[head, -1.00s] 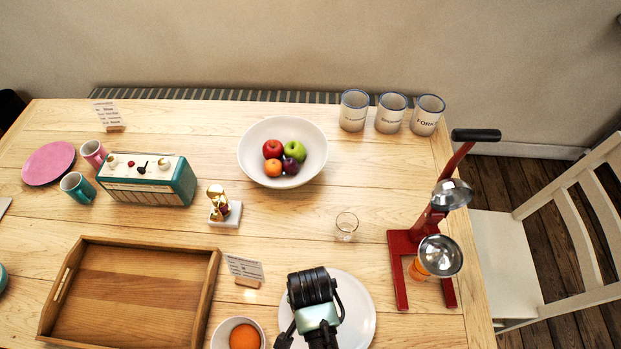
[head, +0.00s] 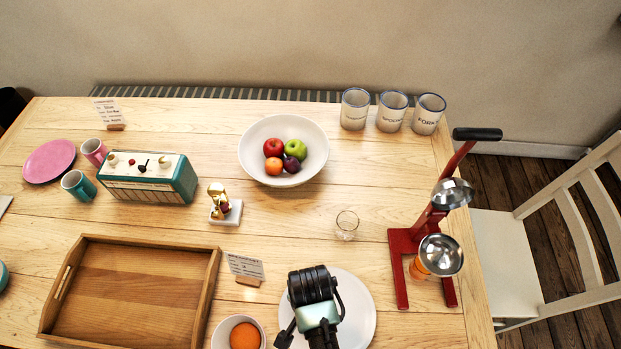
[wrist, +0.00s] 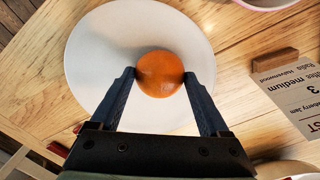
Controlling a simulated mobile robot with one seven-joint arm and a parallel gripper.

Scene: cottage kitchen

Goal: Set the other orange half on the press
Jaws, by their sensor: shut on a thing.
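The orange half (wrist: 160,74) is between the fingers of my gripper (wrist: 160,76) in the wrist view, over the white plate (wrist: 88,60). My gripper is shut on it. I cannot tell whether the half still touches the plate. In the head view my gripper and the half are hidden behind my wrist, above the plate (head: 362,310). The red citrus press (head: 400,260) stands at the right end of the table, with a metal cup (head: 441,255) and a raised metal cone (head: 452,193). Something orange (head: 418,268) shows below the cup.
A small bowl (head: 219,340) holding an orange (head: 244,336) is left of the plate. A small glass (head: 346,224) stands between plate and fruit bowl (head: 250,165). A wooden tray (head: 130,300) and a card (head: 245,266) are further left.

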